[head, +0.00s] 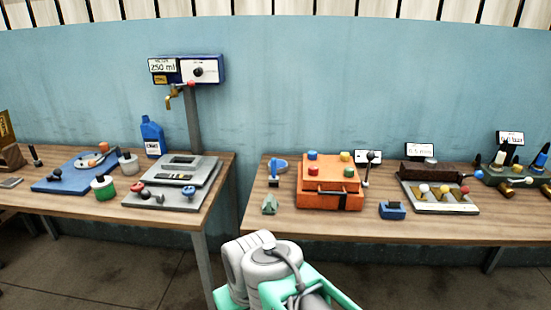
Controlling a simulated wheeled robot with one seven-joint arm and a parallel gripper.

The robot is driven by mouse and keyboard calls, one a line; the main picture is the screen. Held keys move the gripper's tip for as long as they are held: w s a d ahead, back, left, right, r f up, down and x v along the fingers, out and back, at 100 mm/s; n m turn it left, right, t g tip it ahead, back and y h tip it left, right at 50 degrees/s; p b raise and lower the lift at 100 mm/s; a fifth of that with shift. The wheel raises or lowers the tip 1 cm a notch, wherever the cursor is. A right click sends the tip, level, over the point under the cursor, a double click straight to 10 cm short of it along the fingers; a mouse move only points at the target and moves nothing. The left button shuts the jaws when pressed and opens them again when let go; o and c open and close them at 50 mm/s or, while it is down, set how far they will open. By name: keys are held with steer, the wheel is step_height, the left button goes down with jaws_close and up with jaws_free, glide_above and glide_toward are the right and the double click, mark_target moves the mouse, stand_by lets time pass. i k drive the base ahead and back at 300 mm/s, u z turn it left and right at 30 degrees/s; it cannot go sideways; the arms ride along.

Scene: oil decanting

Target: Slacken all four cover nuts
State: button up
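An orange box (320,202) stands on the right table, left of that table's middle. Its cover carries a blue nut (313,155) at the back left, a yellow nut (345,157) at the back right, a red nut (311,172) at the front left and a green nut (349,173) at the front right. All are round knobs seated on the cover; how tight they are cannot be seen. A dark strap or latch shows at the front right of the box. Part of my arm shows at the bottom middle, in front of the tables. My gripper's fingers are not seen.
A blue tool (274,178) and a grey-green wedge (269,204) stand left of the box. A black-knobbed lever (370,160) and a blue block (392,210) are to its right. The left table (228,180) holds a dispenser (186,70). A gap separates the tables.

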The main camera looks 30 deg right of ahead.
mark_target(313, 170)
steer(key=z, duration=0.15)
steer(key=i, duration=0.9)
steer(key=z, duration=0.55)
